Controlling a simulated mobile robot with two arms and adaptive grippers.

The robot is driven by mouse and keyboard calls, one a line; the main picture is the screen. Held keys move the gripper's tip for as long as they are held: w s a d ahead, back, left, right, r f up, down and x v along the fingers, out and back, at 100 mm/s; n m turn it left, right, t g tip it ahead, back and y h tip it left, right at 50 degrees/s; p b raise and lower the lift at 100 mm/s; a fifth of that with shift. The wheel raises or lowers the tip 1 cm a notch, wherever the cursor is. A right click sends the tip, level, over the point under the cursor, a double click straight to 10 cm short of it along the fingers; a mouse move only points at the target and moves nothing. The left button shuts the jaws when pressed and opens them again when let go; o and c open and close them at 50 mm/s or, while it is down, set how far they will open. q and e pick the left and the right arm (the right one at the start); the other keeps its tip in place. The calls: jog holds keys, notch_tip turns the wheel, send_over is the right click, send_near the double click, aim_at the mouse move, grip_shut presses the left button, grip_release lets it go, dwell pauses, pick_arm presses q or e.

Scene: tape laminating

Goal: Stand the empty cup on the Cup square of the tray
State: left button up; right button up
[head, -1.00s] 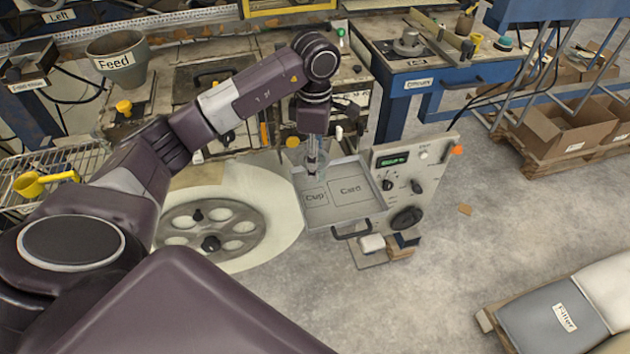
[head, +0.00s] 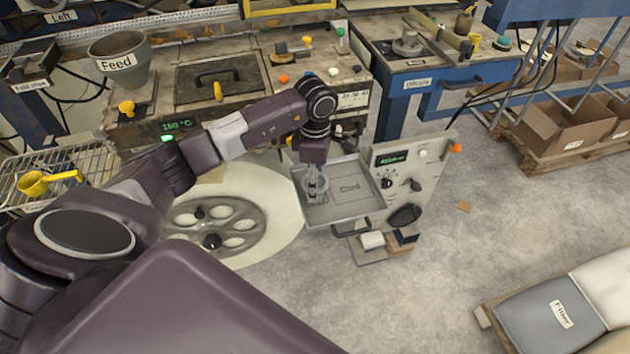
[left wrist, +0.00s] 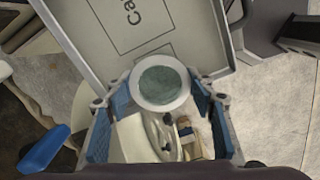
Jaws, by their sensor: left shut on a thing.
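The cup (left wrist: 161,85) is a small round vessel with a pale rim and a grey-green inside, seen from above in the left wrist view. My left gripper (left wrist: 160,92) is shut on it, with blue pads on both sides. In the head view my left gripper (head: 316,182) points down at the left part of the grey tray (head: 352,212), which also shows in the left wrist view (left wrist: 95,35). The gripper and cup cover the Cup square there. The Card square (head: 350,187) is bare. I cannot tell whether the cup touches the tray. My right gripper is out of view.
A control panel (head: 415,175) with knobs stands right of the tray. A large pale reel (head: 265,235) lies left of it. The laminator bench (head: 240,110) is behind, with a Feed hopper (head: 118,62). Open floor (head: 400,300) lies in front.

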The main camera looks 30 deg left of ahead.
pick_arm(q)
jog(key=o, duration=1.2)
jog(key=shift+r, duration=0.1)
notch_tip(320, 180, up, 12)
jog(key=b, duration=0.2)
